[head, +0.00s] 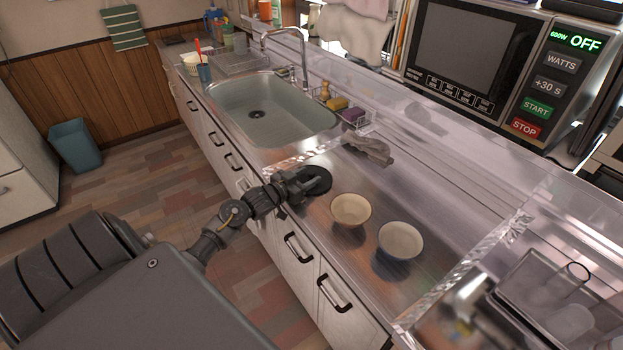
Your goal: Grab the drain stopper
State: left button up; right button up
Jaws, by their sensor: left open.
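A round black disc, which looks like the drain stopper (321,187), lies on the steel counter to the right of the sink, near the front edge. My left gripper (312,181) reaches in from the left, low over the counter, and is right at the disc. Its jaws are open and partly cover the disc. I cannot tell whether the fingers touch it. The sink (285,108) has a dark drain (257,114) in its basin. My right gripper is not clearly seen.
Two bowls (351,209) (401,240) stand on the counter right of the disc. A grey crumpled item (370,150) lies behind it. A clear panel runs across the back and right side. A wire rack (345,112) with sponges hangs by the sink. A clear container (548,290) stands at lower right.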

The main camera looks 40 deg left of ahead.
pick_arm(q)
grip_shut()
dwell(0.3)
